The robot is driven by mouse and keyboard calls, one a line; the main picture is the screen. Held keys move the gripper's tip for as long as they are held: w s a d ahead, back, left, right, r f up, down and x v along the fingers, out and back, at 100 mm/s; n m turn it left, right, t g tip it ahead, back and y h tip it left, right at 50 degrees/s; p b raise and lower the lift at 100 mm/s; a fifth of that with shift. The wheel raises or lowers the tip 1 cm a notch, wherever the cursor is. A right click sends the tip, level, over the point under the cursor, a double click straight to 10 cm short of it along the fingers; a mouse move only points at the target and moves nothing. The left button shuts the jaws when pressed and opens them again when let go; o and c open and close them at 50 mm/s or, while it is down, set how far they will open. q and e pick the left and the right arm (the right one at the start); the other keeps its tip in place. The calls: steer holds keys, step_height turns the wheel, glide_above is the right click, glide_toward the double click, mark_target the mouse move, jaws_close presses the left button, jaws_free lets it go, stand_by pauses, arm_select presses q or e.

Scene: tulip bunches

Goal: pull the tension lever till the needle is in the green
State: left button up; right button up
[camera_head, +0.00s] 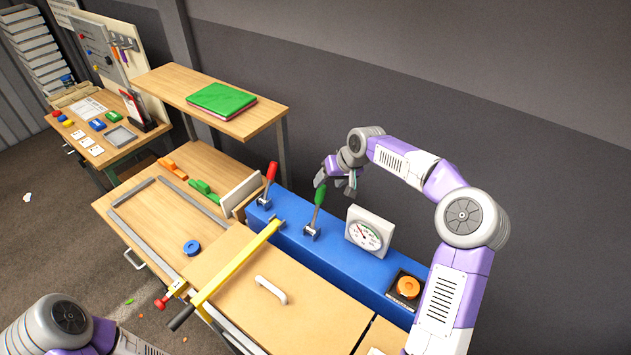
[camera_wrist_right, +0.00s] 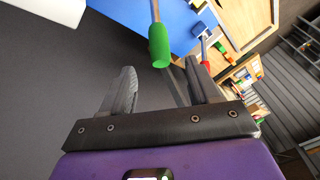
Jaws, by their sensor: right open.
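A lever with a green handle (camera_head: 319,195) and a lever with a red handle (camera_head: 271,171) stand on the blue bench beam (camera_head: 330,262). To their right is a square white gauge (camera_head: 369,231) with a round dial. Its needle is too small to read against any green zone. My right gripper (camera_head: 336,180) is open and empty, just above and right of the green handle. In the right wrist view the green handle (camera_wrist_right: 159,46) shows just beyond the gap between the open fingers (camera_wrist_right: 160,82), apparently not touched. My left gripper is out of view.
An orange roll (camera_head: 408,286) sits in a black holder at the beam's right end. A yellow bar (camera_head: 235,262) crosses the wooden bench below the levers. A wooden shelf (camera_head: 170,88) with a green folder (camera_head: 221,100) stands behind left. The grey wall is close behind my right arm.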

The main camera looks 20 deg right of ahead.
mark_target(324, 189)
steer(key=b+x, duration=0.1)
steer(key=x, duration=0.1)
steer(key=b+x, duration=0.1)
steer(key=x, duration=0.2)
steer(key=shift+s+a+f, duration=0.1)
steer(key=shift+s+f, duration=0.05)
steer(key=shift+f, duration=0.15)
steer(key=shift+w+a+f, duration=0.1)
steer(key=shift+w+f, duration=0.25)
steer(key=shift+f, duration=0.05)
jaws_close()
